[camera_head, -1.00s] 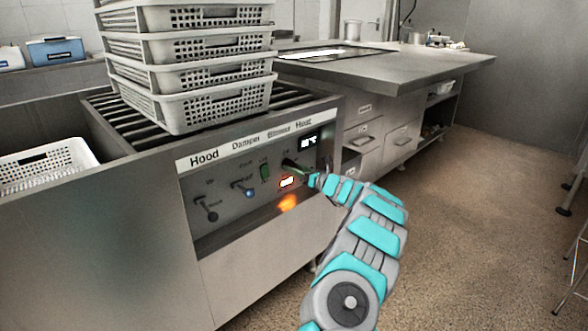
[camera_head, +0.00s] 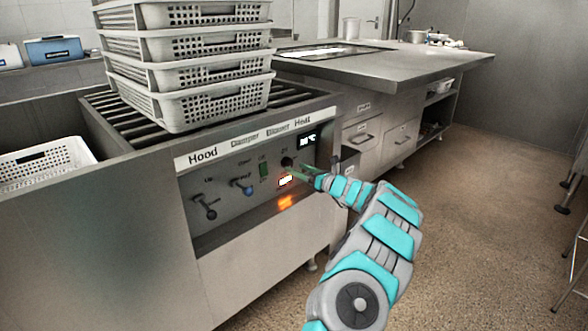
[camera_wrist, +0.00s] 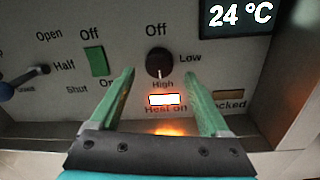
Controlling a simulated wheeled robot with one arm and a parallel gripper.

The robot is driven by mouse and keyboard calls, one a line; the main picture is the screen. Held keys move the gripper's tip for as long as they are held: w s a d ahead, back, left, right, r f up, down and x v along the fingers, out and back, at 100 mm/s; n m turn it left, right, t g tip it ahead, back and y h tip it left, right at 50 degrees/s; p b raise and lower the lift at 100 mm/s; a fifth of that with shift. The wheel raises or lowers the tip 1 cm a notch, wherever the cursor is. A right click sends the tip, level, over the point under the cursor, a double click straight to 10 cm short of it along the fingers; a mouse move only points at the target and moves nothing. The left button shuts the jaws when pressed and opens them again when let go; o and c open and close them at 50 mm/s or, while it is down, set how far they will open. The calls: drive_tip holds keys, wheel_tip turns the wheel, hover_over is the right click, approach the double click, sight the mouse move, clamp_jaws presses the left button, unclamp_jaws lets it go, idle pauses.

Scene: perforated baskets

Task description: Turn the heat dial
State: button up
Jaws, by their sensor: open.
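The heat dial is a round black knob (camera_wrist: 159,64) on the control panel, with Off above it, Low at its right and High below it. Its pale mark points down toward High. In the head view the dial (camera_head: 287,162) sits below the Heat label, left of my gripper. My gripper (camera_wrist: 165,80) is open, its two green fingers on either side of and below the dial, with nothing between them. The dial appears clear of the fingers; exact depth is hard to tell. A lit Heat on lamp (camera_wrist: 164,99) glows below the dial. The display (camera_wrist: 238,14) reads 24 °C.
A green Blower switch (camera_wrist: 96,61) is left of the dial. The blue-tipped Damper lever (camera_head: 242,186) and the Hood lever (camera_head: 207,207) stick out further left. Stacked white perforated baskets (camera_head: 205,97) stand on the slatted top. Open floor lies to the right.

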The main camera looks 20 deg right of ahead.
drive_tip(key=v, duration=0.5)
idle(0.4)
